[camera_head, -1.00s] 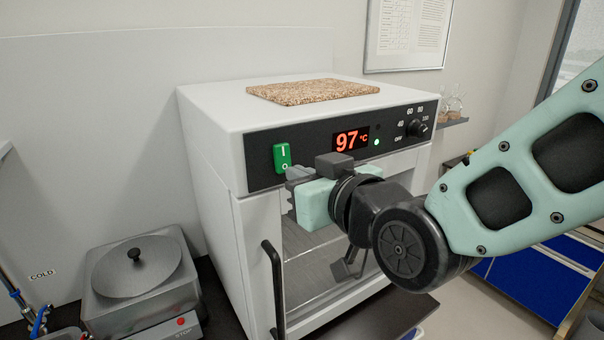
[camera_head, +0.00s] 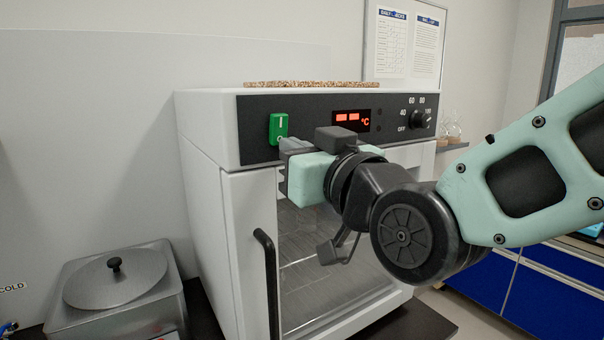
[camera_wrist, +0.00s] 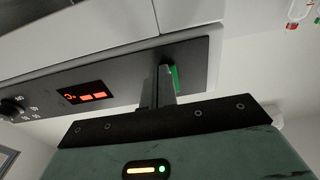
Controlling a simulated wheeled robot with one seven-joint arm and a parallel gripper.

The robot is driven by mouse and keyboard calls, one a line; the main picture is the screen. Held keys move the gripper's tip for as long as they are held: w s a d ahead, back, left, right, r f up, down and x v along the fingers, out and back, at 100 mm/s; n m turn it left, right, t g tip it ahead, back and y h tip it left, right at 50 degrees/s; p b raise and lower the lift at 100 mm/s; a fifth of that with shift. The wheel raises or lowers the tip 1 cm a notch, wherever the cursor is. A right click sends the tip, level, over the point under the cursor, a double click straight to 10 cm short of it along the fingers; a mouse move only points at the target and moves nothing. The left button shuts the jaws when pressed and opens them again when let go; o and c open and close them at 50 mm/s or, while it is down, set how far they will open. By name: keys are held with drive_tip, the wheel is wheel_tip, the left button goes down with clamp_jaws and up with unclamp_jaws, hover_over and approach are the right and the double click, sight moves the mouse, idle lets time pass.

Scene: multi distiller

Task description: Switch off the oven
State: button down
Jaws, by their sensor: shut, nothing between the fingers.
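The white oven (camera_head: 205,150) stands on a dark bench, with a black control panel along its top front. The green rocker switch (camera_head: 278,127) is at the panel's left end, marked I above and O below. The display (camera_head: 350,120) shows red dashes and °C, and the light beside it is dark. The black knob (camera_head: 421,119) is at the right. My gripper (camera_head: 285,146) is shut and empty, its fingertips at the lower part of the switch. In the wrist view the fingers (camera_wrist: 158,80) overlap the green switch (camera_wrist: 174,77); whether they touch it is unclear.
The oven's glass door is shut, with a black vertical handle (camera_head: 268,275) below my gripper. A cork mat (camera_head: 310,84) lies on the oven top. A metal bath with a lid (camera_head: 115,280) stands to the left.

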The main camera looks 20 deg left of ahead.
drive_tip(key=shift+w+f+t+b, duration=0.2)
drive_tip(key=shift+f+t+b, duration=0.1)
drive_tip(key=shift+b, duration=0.65)
